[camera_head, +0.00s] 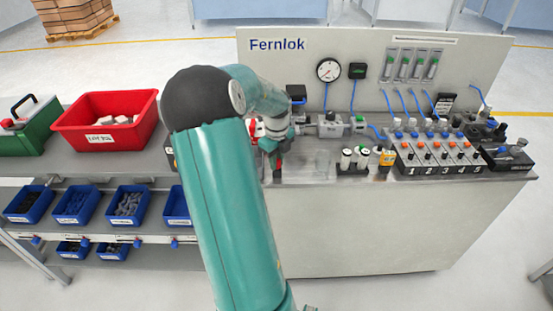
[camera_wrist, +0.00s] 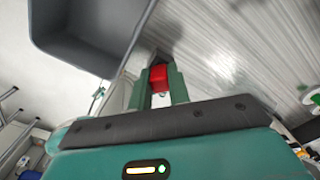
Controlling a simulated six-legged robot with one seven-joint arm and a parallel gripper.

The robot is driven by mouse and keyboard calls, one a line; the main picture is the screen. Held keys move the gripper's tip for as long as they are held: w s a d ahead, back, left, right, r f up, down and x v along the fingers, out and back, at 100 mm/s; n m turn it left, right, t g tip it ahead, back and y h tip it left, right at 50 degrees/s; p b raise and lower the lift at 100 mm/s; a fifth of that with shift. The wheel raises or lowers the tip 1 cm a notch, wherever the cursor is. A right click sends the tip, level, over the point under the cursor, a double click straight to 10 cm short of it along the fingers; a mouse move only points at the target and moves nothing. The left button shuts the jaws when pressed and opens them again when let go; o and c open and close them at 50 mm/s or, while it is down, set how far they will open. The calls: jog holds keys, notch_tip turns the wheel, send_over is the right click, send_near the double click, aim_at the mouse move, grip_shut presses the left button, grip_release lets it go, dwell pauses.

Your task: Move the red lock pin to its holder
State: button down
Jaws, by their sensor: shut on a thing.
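In the wrist view, my gripper (camera_wrist: 160,82) has its two green fingers shut on a small red piece (camera_wrist: 158,77), which I take to be the red lock pin. Most of the pin is hidden by the fingers. In the head view, my gripper (camera_head: 277,163) is at the front edge of the bench, left of its middle, partly covered by my own arm. A small red and white item (camera_head: 256,128) shows just behind my wrist; I cannot tell what it is. I cannot make out the pin's holder in either view.
The grey bench (camera_head: 316,164) carries a valve block (camera_head: 330,126), a small stand of black and white parts (camera_head: 356,160) and a numbered row of units (camera_head: 440,154) at right. A red bin (camera_head: 104,139) stands on the left table. A grey bin-like shape (camera_wrist: 84,62) fills the wrist view's upper left.

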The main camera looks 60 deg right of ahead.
jog(key=c, duration=1.2)
grip_release()
jog(key=shift+c, duration=0.2)
notch_tip(320, 180, up, 9)
jog(key=shift+f, duration=0.1)
